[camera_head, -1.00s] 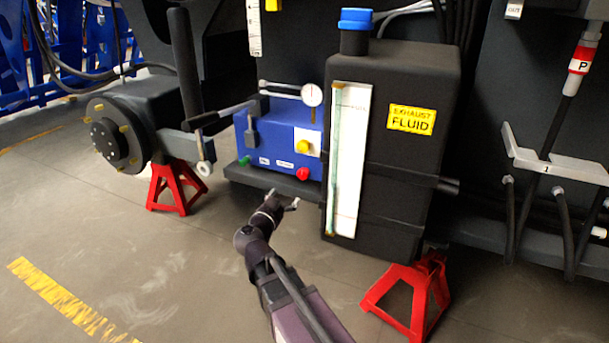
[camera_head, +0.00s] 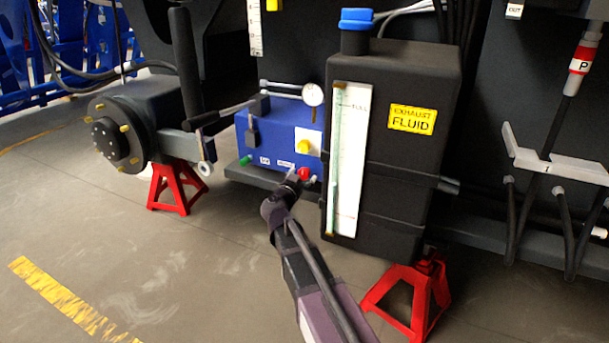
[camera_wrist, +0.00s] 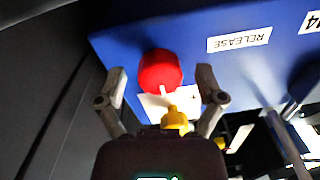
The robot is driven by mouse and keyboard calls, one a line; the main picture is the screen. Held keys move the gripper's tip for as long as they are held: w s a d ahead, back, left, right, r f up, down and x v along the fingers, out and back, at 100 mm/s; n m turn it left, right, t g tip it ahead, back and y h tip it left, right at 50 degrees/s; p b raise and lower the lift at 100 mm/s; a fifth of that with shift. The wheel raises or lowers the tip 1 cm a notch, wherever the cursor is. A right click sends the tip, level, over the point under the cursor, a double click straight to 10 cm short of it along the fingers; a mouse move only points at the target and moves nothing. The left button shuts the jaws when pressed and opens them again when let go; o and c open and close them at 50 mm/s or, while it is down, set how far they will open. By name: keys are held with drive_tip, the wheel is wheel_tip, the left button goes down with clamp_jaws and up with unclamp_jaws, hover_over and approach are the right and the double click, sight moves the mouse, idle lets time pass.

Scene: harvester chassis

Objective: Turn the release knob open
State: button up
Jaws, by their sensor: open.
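The red release knob (camera_head: 303,173) sits low on the right of the front of the blue box (camera_head: 262,152). In the wrist view the round red knob (camera_wrist: 160,70) shows at the upper middle, beside a white label reading RELEASE (camera_wrist: 240,40). My gripper (camera_wrist: 160,82) is open, one finger on each side of the knob in that picture. Whether the fingers touch it cannot be told. In the head view my gripper (camera_head: 300,180) is at the knob and partly hides it.
The black exhaust fluid tank (camera_head: 410,165) stands just right of the blue box. A yellow knob (camera_head: 303,147) is above the red one, and a gauge (camera_head: 313,95) higher up. A black lever (camera_head: 187,70) stands at left. Red stands (camera_head: 175,185) are on the floor.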

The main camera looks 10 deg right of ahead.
drive_tip(key=shift+w+d, duration=0.2)
drive_tip(key=shift+w, duration=0.1)
drive_tip(key=c, duration=1.2)
drive_tip(key=shift+o, duration=0.2)
